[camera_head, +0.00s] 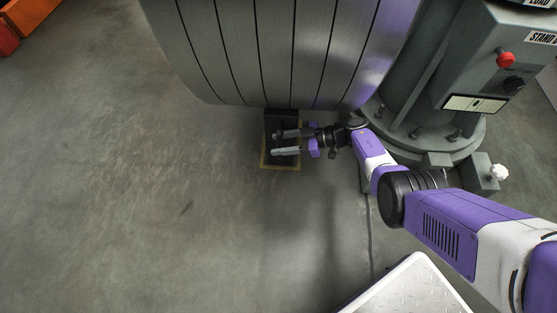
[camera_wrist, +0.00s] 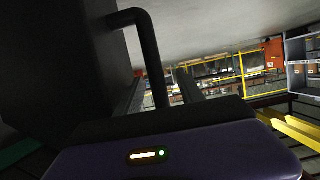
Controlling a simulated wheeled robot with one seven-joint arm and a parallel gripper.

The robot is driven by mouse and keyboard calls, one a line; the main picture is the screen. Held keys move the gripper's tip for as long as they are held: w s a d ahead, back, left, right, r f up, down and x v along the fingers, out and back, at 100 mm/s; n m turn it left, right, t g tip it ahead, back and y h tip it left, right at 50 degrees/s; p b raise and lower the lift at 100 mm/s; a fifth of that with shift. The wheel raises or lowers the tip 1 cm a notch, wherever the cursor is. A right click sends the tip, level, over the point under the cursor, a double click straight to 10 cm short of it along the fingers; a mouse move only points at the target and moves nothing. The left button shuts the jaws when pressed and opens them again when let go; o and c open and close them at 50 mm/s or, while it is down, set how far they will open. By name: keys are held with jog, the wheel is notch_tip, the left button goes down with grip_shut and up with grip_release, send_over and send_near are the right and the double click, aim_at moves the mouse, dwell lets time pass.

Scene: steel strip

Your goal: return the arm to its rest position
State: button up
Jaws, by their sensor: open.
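My gripper (camera_head: 286,143) is open at the end of my purple and white arm, which reaches in from the right in the head view. Its two grey fingers point left, above a dark block (camera_head: 282,117) standing just below the coil. In the wrist view the fingers (camera_wrist: 160,92) show as two bars. A bent black handle (camera_wrist: 151,50) comes off a dark body (camera_wrist: 55,65) on the left and runs down between them in the picture. Whether the fingers touch the handle cannot be told.
A large grey steel coil (camera_head: 290,50) hangs over the block. A grey machine column with a red button (camera_head: 505,60) stands at right. A yellow floor outline (camera_head: 280,168) surrounds the block. Shelving (camera_wrist: 300,65) is far off.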

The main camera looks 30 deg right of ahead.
jog(key=p+v, duration=0.2)
jog(key=v, duration=0.5)
jog(key=shift+d+r+p, duration=0.25)
jog(key=shift+p, duration=0.15)
jog(key=shift+d, duration=0.1)
